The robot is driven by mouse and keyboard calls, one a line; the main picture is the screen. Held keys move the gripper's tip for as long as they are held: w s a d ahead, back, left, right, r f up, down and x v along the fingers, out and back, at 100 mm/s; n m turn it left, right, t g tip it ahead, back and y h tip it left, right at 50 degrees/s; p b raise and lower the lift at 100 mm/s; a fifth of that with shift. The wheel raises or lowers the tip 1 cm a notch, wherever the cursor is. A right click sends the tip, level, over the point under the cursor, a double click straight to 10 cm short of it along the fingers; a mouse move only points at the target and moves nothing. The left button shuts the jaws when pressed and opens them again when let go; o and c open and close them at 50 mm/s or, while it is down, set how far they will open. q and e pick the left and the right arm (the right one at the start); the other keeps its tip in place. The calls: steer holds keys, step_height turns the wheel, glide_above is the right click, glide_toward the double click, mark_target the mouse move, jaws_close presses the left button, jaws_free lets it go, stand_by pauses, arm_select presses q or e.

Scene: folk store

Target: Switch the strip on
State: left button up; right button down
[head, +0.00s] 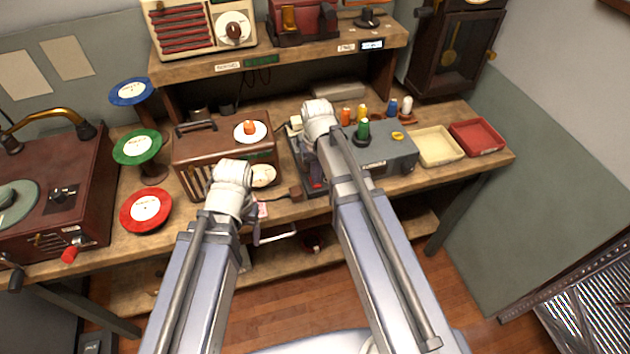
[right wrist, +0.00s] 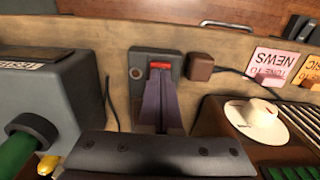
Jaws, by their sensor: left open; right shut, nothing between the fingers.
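The power strip is a dark grey block (right wrist: 141,60) with a red switch (right wrist: 160,66) near its end in the right wrist view. In the head view the strip (head: 296,150) lies on the bench, partly hidden by my right arm. My right gripper (right wrist: 161,82) is shut and empty. Its fingers lie over the strip, tips right by the red switch; I cannot tell whether they touch it. My left gripper (head: 250,225) is open, near the bench's front edge and left of the strip, mostly hidden by its own arm.
A brown plug block (right wrist: 201,68) with a cable sits beside the strip. A brown radio (head: 205,148) stands left of it and a grey box (head: 385,153) with coloured spools right of it. Cream (head: 457,158) and red (head: 499,148) trays are further right. Bare bench shows near the front edge.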

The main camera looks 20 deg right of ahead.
mark_target(315, 186)
steer(key=shift+f+b, duration=0.65)
steer(key=shift+f, duration=0.05)
steer(key=shift+r, duration=0.1)
step_height(315, 186, up, 7)
steer(key=p, duration=0.7)
stand_by(0.3)
steer(key=shift+s+a, duration=0.3)
steer(key=s+a+n+h, duration=0.1)
steer(key=s+a+n, duration=0.2)
steer(key=s+a, duration=0.7)
steer(key=s, duration=0.3)
steer(key=shift+s, duration=0.35)
